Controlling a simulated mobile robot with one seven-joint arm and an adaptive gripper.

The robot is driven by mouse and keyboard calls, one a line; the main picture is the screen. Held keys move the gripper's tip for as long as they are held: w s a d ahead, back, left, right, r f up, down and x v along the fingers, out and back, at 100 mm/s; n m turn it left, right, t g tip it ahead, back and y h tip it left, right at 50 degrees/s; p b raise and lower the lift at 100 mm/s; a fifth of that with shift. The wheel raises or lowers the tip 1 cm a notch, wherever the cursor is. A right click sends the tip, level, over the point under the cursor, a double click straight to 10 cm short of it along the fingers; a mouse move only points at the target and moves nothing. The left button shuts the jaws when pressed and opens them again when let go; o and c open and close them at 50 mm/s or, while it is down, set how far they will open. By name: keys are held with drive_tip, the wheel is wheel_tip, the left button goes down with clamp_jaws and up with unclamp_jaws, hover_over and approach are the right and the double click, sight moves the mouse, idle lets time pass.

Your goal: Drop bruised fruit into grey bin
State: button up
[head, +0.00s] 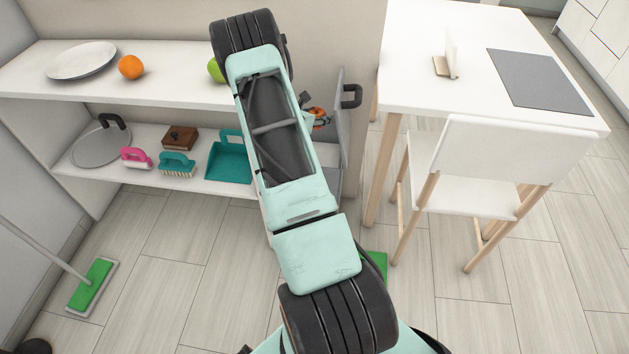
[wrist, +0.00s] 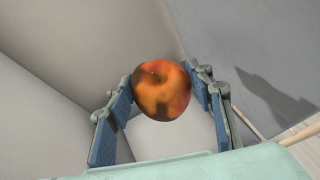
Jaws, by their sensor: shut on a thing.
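The bruised fruit (wrist: 160,88), red-orange with dark patches, is held between the blue pads of my gripper (wrist: 165,82) in the wrist view. My gripper is shut on it. In the head view, a small orange-red part of the fruit (head: 318,114) shows to the right of my forearm, beside an upright grey panel with a black handle (head: 351,96). My arm hides most of the gripper there. I cannot make out a grey bin for certain; the area behind my forearm is hidden.
An orange (head: 131,67), a green fruit (head: 215,70) and a plate (head: 80,61) are on the upper shelf. Brushes and a teal dustpan (head: 229,160) are below. A white table (head: 440,95) and chair (head: 490,150) stand right. A green mop (head: 93,285) rests on the floor.

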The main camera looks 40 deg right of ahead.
drive_tip(key=shift+w+d, duration=0.1)
drive_tip(key=shift+d, duration=0.1)
wheel_tip(320, 180, down, 6)
drive_tip(key=b, duration=0.3)
drive_tip(key=o, duration=1.3)
drive_tip(key=shift+o, duration=0.2)
drive_tip(key=v, duration=1.2)
